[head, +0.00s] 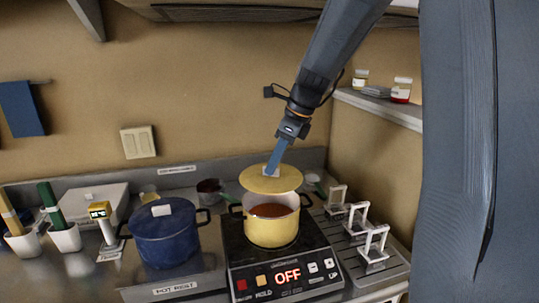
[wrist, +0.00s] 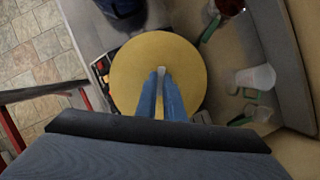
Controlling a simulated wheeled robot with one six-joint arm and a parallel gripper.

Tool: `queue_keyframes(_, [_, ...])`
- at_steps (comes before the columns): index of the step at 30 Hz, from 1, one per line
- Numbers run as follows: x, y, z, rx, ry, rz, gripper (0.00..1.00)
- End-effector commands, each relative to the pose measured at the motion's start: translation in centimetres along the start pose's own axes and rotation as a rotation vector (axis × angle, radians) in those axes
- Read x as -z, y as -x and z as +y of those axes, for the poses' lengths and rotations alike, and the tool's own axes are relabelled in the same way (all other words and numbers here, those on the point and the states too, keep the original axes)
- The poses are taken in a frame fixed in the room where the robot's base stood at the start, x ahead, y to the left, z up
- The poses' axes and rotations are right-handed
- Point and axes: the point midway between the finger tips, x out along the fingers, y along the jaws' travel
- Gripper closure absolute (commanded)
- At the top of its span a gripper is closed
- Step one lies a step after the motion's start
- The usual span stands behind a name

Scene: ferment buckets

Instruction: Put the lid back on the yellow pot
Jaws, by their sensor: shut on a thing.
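The yellow pot (head: 272,228) stands on the cooker, its top open at the front with reddish-brown contents (head: 271,210) showing. Its yellow lid (head: 258,181) hangs above the pot, apart from the rim and a little toward the back. My gripper (head: 272,170) is shut on the lid's pale knob (head: 264,171). In the wrist view, the two blue fingers of my gripper (wrist: 160,72) close on the knob, and the lid (wrist: 140,90) covers most of the view below. The pot is hidden behind the lid there.
A blue lidded pot (head: 165,238) stands left of the cooker on the "hot rest" area. White stands (head: 356,218) are on a rack at the right. The cooker panel (head: 287,276) reads "OFF". A shelf with jars (head: 401,92) is on the right wall.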

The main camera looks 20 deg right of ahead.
Motion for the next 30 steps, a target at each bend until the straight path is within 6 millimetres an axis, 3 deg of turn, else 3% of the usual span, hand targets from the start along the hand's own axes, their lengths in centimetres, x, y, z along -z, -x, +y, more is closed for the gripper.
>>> queue_keyframes(8, [0.4,-0.7,-0.3,0.002,-0.003,0.000,1.00])
queue_keyframes(30, [2.2,-5.6,-0.2,0.001,0.000,-0.001,1.00])
